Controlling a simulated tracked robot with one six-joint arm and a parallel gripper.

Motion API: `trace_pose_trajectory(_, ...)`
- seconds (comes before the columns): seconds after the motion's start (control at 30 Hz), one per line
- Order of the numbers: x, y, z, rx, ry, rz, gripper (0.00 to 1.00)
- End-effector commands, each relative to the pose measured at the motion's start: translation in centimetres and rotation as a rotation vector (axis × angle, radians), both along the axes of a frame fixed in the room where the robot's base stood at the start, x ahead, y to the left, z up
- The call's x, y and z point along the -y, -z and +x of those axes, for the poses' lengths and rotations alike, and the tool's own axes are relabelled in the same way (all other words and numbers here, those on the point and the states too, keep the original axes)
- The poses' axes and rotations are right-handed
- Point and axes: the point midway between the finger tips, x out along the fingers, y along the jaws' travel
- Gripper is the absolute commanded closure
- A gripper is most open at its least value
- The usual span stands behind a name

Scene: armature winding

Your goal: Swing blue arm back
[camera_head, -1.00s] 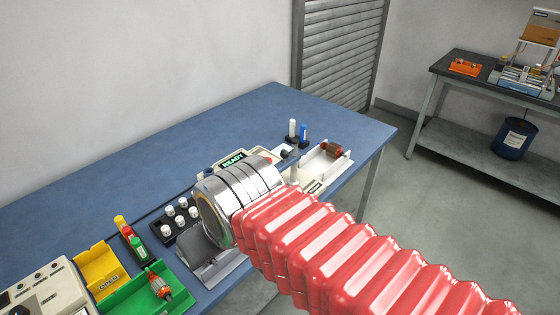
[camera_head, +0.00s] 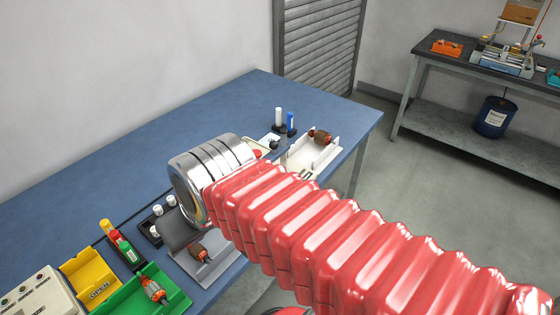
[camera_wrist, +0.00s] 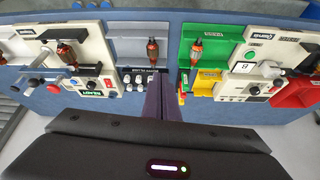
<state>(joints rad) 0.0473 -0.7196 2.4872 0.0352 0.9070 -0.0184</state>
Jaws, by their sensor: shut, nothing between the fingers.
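My gripper (camera_wrist: 158,78) is shut and empty, pointing at the bench between the fixture and the green tray. In the head view my wrist and red sleeve hide it.
A grey tray (camera_head: 208,270) holds an armature (camera_head: 200,251), with white-capped pegs (camera_head: 158,212) behind it. A green tray (camera_head: 165,290) with an armature and a yellow tray (camera_head: 90,278) stand at the left. The blue bench (camera_head: 235,105) is clear at the back.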

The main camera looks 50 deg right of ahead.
Motion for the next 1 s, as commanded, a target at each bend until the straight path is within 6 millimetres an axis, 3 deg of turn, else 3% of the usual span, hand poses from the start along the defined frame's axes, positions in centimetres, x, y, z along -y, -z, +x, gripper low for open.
trace_pose_trajectory(0.17, 1.5, 0.9, 0.9, -0.056, 0.093, 0.068, 1.0)
trace_pose_trajectory(0.47, 5.9, 2.4, 2.7, -0.127, 0.291, 0.238, 1.0)
trace_pose_trajectory(0.77, 11.5, 3.7, 4.2, -0.135, 0.496, 0.427, 1.0)
trace_pose_trajectory(1.0, 17.2, 4.3, 4.5, -0.085, 0.675, 0.58, 1.0)
